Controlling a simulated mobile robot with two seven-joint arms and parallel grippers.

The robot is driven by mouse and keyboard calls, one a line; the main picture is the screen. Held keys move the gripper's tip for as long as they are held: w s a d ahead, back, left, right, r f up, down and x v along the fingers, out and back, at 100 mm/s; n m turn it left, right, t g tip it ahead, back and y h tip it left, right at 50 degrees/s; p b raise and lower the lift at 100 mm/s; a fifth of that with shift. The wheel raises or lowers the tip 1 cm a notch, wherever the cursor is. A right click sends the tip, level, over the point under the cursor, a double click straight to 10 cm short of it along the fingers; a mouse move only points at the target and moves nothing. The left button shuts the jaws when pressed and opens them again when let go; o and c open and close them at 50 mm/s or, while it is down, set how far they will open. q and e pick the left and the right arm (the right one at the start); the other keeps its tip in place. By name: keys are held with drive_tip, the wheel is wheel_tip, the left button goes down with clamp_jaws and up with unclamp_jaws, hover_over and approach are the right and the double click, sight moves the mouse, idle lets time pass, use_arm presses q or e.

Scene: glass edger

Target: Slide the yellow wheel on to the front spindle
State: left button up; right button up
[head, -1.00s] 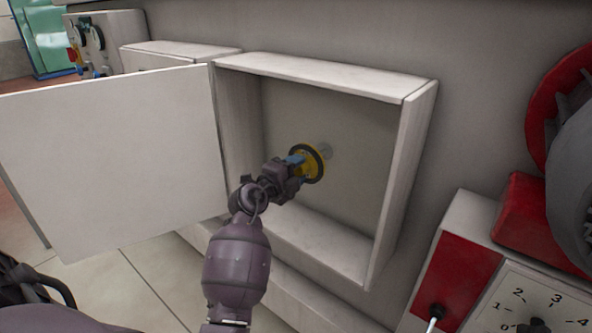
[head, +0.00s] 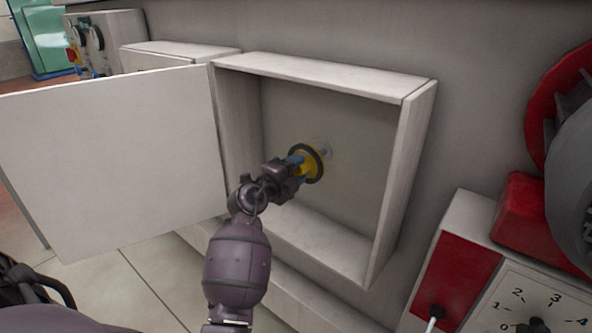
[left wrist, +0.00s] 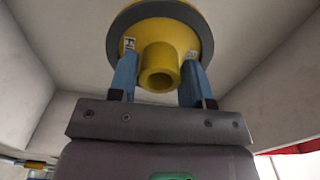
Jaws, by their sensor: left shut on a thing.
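The yellow wheel (head: 313,165) has a dark rim and is inside the open white box, in front of its back wall. My left gripper (head: 299,161) is shut on the wheel, with its blue fingers on either side of the hub. In the left wrist view the wheel (left wrist: 160,37) faces me with its hollow yellow hub between the fingers (left wrist: 158,80). A pale, round spindle end (head: 326,152) shows just past the wheel's upper right edge. The wheel hides most of the spindle, so I cannot tell whether the wheel is around it. My right gripper is not in view.
The white box (head: 418,150) has walls close around my left arm. Its door (head: 110,160) stands open to the left. A control box with a red panel and dial (head: 465,265) stands at the lower right, below a red-and-grey machine part (head: 575,150).

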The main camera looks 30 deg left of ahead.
use_arm(q)
drive_tip(key=shift+w+d, duration=0.15)
drive_tip(key=shift+w, duration=1.75)
drive_tip(key=shift+w+d, duration=0.1)
drive_tip(key=shift+w, duration=1.75)
drive_tip(key=o, duration=1.3)
drive_tip(key=shift+c, duration=0.2)
drive_tip(key=shift+s+a, duration=0.1)
drive_tip(key=shift+s, duration=0.05)
